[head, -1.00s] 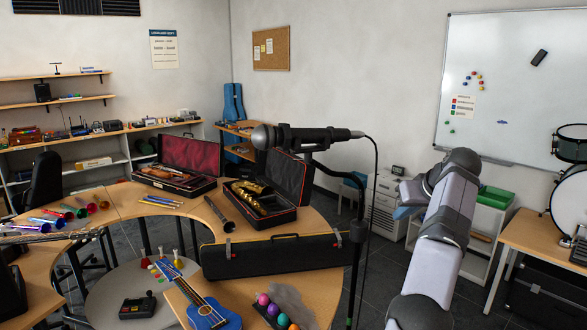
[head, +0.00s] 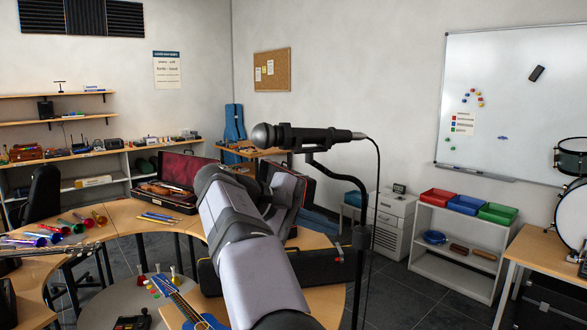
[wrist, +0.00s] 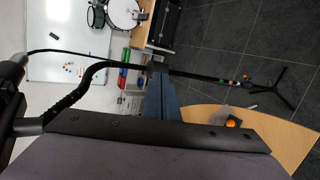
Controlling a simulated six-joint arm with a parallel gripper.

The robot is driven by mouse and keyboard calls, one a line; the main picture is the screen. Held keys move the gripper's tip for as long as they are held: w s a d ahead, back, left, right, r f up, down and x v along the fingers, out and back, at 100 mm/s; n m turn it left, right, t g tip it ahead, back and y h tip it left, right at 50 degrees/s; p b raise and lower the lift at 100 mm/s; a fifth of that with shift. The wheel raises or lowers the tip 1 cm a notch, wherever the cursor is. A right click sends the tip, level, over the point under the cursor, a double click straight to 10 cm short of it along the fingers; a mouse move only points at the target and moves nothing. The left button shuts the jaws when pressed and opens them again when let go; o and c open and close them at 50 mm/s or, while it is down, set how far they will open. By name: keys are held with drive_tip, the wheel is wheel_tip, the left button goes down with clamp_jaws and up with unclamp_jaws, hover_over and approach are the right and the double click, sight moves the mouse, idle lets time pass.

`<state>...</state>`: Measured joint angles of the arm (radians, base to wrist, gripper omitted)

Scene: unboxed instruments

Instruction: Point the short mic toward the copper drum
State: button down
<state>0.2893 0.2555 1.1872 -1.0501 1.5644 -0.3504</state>
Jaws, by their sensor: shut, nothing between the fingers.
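A dark microphone (head: 305,138) with a silver ball head is on a black stand (head: 361,240) with a bent gooseneck. It lies nearly level, its head to the left and its cable end to the right, away from the drums. In the wrist view, part of the microphone (wrist: 12,72) shows at the left edge, with the gooseneck (wrist: 85,80) running right from it. My gripper (wrist: 158,78) is shut and empty, near the gooseneck in that picture; contact cannot be told. Two drums (head: 572,160) (head: 574,215) stand at the right; neither clearly looks copper.
A curved wooden table (head: 125,217) holds an open violin case (head: 178,185), a blue ukulele (head: 180,305) and coloured tubes. A shelf with coloured trays (head: 466,205) stands before the whiteboard (head: 500,100). The microphone cable (head: 377,200) hangs beside the stand.

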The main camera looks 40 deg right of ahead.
drive_tip(key=w+a+r+n+t+h, duration=0.1)
drive_tip(key=w+a+r+t+h, duration=0.2)
drive_tip(key=a+r, duration=0.35)
drive_tip(key=w+a+r+n+t+h, duration=0.1)
drive_tip(key=w+a+r+t+h, duration=0.15)
drive_tip(key=a+r, duration=0.4)
drive_tip(key=w+d+p, duration=0.1)
drive_tip(key=d+p, duration=0.2)
drive_tip(key=d, duration=0.7)
drive_tip(key=shift+p, duration=0.35)
drive_tip(key=shift+f+h, duration=0.2)
drive_tip(key=shift+h, duration=0.05)
drive_tip(key=s+b, duration=0.1)
drive_tip(key=b, duration=0.1)
drive_tip(key=s+a+t+b, duration=0.1)
drive_tip(key=b, duration=0.2)
drive_tip(key=shift+s+r+n, duration=0.1)
drive_tip(key=shift+s+n, duration=0.15)
drive_tip(key=shift+n, duration=0.05)
drive_tip(key=shift+a, duration=0.1)
drive_tip(key=b+v, duration=0.3)
drive_tip(key=v, duration=0.6)
drive_tip(key=shift+s+a, duration=0.25)
drive_tip(key=shift+s, duration=0.2)
